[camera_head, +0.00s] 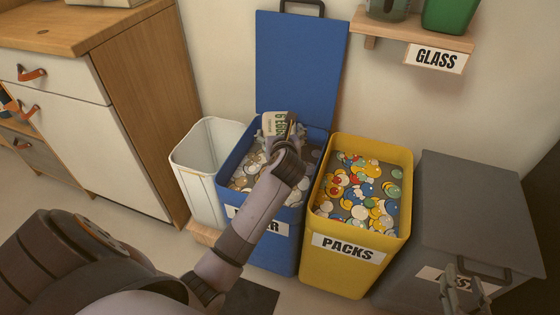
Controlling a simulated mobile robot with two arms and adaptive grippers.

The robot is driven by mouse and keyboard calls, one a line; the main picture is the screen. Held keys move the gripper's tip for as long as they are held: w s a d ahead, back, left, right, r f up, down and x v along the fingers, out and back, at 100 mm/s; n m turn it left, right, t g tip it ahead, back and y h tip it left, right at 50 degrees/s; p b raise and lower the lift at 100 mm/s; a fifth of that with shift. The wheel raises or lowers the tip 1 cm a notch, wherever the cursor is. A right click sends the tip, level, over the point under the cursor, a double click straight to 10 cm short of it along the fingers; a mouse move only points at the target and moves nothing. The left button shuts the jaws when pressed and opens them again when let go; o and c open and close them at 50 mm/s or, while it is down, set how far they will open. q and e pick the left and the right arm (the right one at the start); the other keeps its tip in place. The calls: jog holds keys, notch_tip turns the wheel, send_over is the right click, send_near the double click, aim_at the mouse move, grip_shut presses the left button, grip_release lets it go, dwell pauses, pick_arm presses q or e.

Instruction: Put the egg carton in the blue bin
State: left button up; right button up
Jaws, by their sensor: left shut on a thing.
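Pale round scraps fill the bin below the carton. Whether the carton touches them I cannot tell. My right gripper (464,284) is at the lower right, in front of the grey bin; its opening is unclear.
A yellow bin (351,270) labelled PACKS, full of colourful pieces, stands right of the blue bin. A closed grey bin (475,215) is further right. A white bin (197,165) and wooden cabinet (135,110) stand left. A GLASS shelf (415,32) hangs above.

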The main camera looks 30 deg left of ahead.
pick_arm(q)
notch_tip(320, 180, down, 4)
jog(key=shift+r+b, duration=0.2)
jog(key=shift+b, duration=0.55)
notch_tip(320, 180, down, 2)
jog(key=shift+b, duration=0.45)
jog(key=shift+f, duration=0.15)
notch_tip(320, 180, down, 4)
jog(key=shift+r+b, duration=0.15)
jog(key=shift+b, duration=0.95)
pick_arm(e)
jog(key=s+a+r+t+y, duration=0.1)
jog(key=s+r+t+y, duration=0.1)
jog(key=r+t, duration=0.4)
jog(key=s+r+t+y, duration=0.2)
jog(key=r+t, duration=0.5)
jog(key=r, duration=0.6)
jog(key=shift+a+r+y, duration=0.3)
jog(key=shift+a+r, duration=0.1)
pick_arm(q)
jog(key=o, duration=0.9)
jog(key=shift+f, duration=0.2)
pick_arm(e)
jog(key=shift+f, duration=0.1)
